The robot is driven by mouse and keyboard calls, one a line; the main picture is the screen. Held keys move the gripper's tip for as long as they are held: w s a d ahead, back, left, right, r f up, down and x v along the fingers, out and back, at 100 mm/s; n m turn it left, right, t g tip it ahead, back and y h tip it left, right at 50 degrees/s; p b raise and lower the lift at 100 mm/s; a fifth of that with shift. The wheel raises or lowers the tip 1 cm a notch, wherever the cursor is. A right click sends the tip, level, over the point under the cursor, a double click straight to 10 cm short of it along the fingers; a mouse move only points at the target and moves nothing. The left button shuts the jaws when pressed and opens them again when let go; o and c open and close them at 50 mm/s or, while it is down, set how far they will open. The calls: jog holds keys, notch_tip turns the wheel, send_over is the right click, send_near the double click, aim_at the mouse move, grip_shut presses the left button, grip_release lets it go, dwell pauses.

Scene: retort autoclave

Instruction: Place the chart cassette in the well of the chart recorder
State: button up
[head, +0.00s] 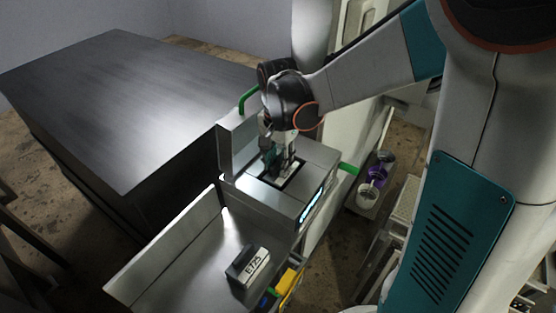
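The chart recorder (262,197) is a grey metal box with a raised panel at its left back and a lit cyan strip on its right side. Its well (285,180) is a dark rectangular opening in the top. My gripper (276,165) points down over the well, with its tips at or just inside the opening. Dark teal and light grey parts show between gripper and well; I cannot tell whether a chart cassette is among them. A dark block with a white label reading E725 (248,267) lies on the bench in front; I cannot tell whether it is the cassette.
The metal bench (190,262) has a raised left edge and bare room around the block. A large dark-topped cabinet (130,100) stands at the left. Small pots (376,175) sit on a shelf at the right.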

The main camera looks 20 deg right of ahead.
aim_at(278, 161)
notch_tip(278, 161, up, 11)
jog(key=s+n+t, duration=0.7)
jog(key=s+n, duration=0.3)
jog(key=s, duration=0.5)
jog(key=shift+f+n, duration=0.2)
jog(key=shift+n, duration=0.2)
dwell(1.1)
